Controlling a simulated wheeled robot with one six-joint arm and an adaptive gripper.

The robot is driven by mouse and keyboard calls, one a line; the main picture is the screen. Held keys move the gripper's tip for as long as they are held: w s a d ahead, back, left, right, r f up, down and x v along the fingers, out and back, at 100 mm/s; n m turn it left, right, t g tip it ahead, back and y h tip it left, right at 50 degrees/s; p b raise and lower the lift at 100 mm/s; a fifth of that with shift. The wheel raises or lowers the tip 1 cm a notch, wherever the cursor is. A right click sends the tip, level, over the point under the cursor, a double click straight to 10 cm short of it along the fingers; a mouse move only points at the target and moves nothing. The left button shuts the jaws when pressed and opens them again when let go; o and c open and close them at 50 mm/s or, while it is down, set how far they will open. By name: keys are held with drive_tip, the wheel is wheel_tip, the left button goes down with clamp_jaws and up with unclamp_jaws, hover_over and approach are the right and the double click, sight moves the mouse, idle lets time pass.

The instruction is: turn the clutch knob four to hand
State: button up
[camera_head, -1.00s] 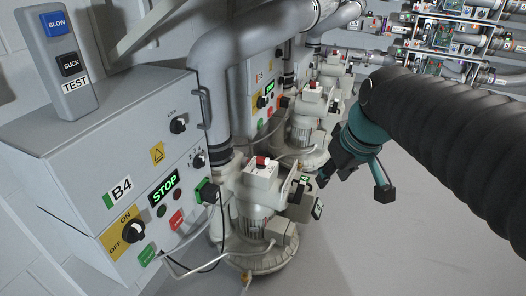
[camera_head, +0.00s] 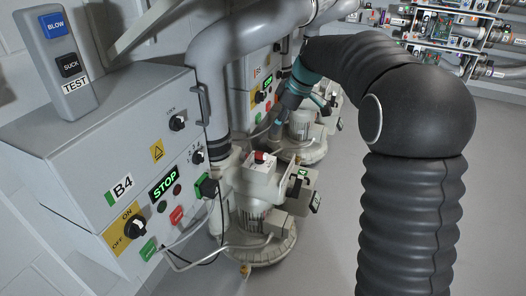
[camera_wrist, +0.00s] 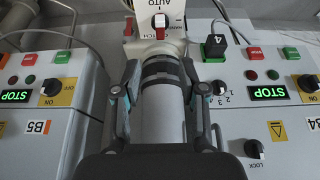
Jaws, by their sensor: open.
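The clutch knob, white with a red part (camera_wrist: 160,22), sits on the pale blower housing at the top of the wrist view, by the words AUTO and HAND. Which mark it is set to is hard to tell. In the head view its red top (camera_head: 261,157) shows on the near blower (camera_head: 255,215) beside the B4 cabinet.
The B4 cabinet (camera_head: 70,140) with switches and a STOP display fills the left. A thick pipe (camera_head: 207,80) rises beside the blower. A B5 cabinet (camera_wrist: 60,120) stands left in the wrist view. Racks are at the far right; floor at right is free.

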sight(262, 153)
drive_tip(key=x, duration=1.3)
drive_tip(key=shift+f, duration=0.2)
drive_tip(key=shift+d, duration=0.1)
clamp_jaws()
